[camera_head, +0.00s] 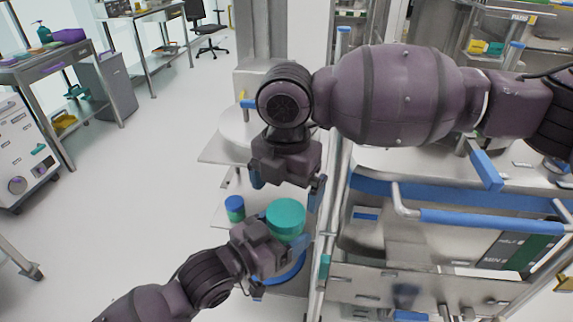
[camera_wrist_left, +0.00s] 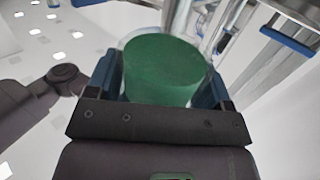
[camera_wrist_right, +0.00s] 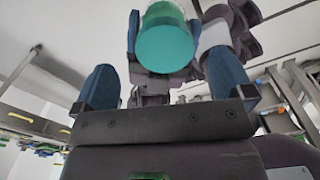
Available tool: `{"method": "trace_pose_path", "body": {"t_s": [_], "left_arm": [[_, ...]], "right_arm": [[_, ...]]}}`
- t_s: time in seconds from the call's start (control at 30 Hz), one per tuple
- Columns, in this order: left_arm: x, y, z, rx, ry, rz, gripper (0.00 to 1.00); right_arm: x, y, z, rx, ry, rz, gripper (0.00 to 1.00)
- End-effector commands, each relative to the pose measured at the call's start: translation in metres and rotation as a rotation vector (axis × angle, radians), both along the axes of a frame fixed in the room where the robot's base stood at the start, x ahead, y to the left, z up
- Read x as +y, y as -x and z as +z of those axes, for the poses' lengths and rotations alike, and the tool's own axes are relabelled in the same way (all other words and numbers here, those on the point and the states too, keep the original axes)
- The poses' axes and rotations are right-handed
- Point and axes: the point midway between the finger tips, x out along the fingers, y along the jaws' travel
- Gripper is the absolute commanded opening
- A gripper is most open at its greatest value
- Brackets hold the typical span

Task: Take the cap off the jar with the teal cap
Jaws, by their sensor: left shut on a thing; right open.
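The jar with the teal cap (camera_head: 286,214) is upright in the head view, its cap on top and most of its body hidden. My left gripper (camera_head: 282,240) is shut on the jar body, below the cap. In the left wrist view the green jar (camera_wrist_left: 165,72) sits between the two fingers. My right gripper (camera_head: 287,187) is open above and just behind the cap, fingers pointing down. In the right wrist view the teal cap (camera_wrist_right: 165,48) lies ahead, between the lines of the open fingers and apart from them.
A smaller container with a blue cap (camera_head: 234,204) stands left of the jar. A metal cart with blue handles (camera_head: 460,218) fills the right side, close to my right arm. A grey shelf plate (camera_head: 222,150) is behind. The floor at left is open, with workbenches farther off.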

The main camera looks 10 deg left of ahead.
Motion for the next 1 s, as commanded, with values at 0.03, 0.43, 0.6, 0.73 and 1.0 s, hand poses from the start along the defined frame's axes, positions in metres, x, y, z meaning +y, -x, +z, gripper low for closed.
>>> {"method": "trace_pose_path", "body": {"t_s": [0.03, 0.43, 0.6, 0.73, 1.0], "left_arm": [[0.0, 0.0, 0.001, -0.003, 0.001, 0.0, 0.26], [0.0, 0.0, 0.001, -0.003, 0.001, 0.0, 0.26], [0.0, 0.0, 0.001, -0.003, 0.001, 0.0, 0.26], [0.0, 0.0, 0.001, -0.003, 0.001, 0.0, 0.26], [0.0, 0.0, 0.001, -0.003, 0.001, -0.001, 0.26]], "right_arm": [[0.0, 0.0, -0.008, 0.002, 0.001, 0.0, 0.99], [0.0, 0.0, -0.042, 0.0, 0.0, -0.001, 0.99], [0.0, 0.0, -0.043, 0.0, 0.0, 0.0, 0.99], [0.0, 0.0, -0.043, 0.0, 0.0, 0.0, 0.98], [0.0, 0.0, -0.042, 0.0, -0.001, 0.0, 0.56]]}}
